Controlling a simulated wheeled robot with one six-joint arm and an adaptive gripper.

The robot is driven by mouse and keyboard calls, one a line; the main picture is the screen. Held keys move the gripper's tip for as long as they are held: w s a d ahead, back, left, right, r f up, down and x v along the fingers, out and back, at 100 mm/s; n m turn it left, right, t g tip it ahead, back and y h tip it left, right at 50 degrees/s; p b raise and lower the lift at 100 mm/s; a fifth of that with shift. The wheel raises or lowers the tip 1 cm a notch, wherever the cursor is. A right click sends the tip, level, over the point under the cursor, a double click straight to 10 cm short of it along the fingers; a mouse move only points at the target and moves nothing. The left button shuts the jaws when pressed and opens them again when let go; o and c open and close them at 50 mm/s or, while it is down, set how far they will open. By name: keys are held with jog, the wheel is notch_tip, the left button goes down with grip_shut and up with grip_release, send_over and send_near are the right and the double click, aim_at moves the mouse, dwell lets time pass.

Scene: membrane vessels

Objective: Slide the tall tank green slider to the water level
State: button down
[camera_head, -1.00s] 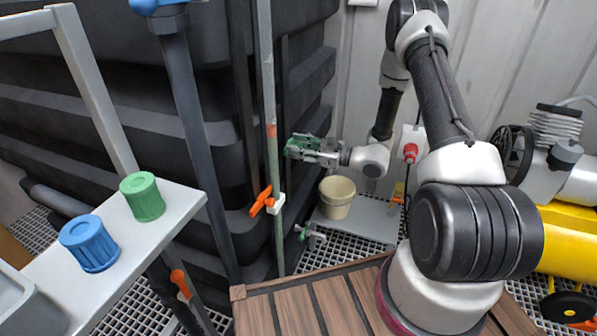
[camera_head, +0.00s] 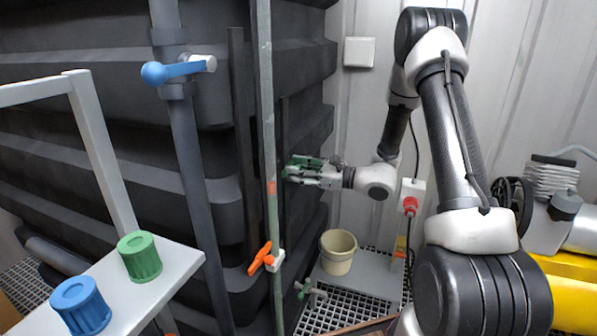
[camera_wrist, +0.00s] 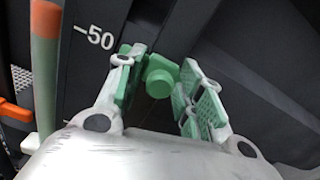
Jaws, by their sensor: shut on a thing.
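My gripper (camera_head: 291,171) is beside the dark tall tank (camera_head: 225,190), just right of the pale green sight tube (camera_head: 266,110) in the head view. In the wrist view its green-padded fingers (camera_wrist: 163,82) stand on both sides of the green slider (camera_wrist: 161,74), a round knob, and hold it. The slider is near a white "50" scale mark (camera_wrist: 98,38). The tube (camera_wrist: 45,75) stands left of the gripper there, reddish above and grey-green below. In the head view an orange band (camera_head: 271,187) on the tube sits slightly lower than my gripper. I cannot tell the exact water level.
An orange-handled valve (camera_head: 261,258) is low on the tube, and a blue-handled valve (camera_head: 178,70) is on a grey pipe at left. A beige bucket (camera_head: 338,252) stands below my gripper. Green and blue caps (camera_head: 140,257) sit on a pale shelf at front left.

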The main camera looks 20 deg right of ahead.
jog(key=c, duration=1.2)
grip_release()
jog(key=shift+c, duration=0.2)
jog(key=shift+s+d, duration=0.1)
jog(key=v, duration=1.1)
jog(key=shift+s+d, duration=0.25)
jog(key=shift+d, duration=0.05)
jog(key=shift+f, duration=0.1)
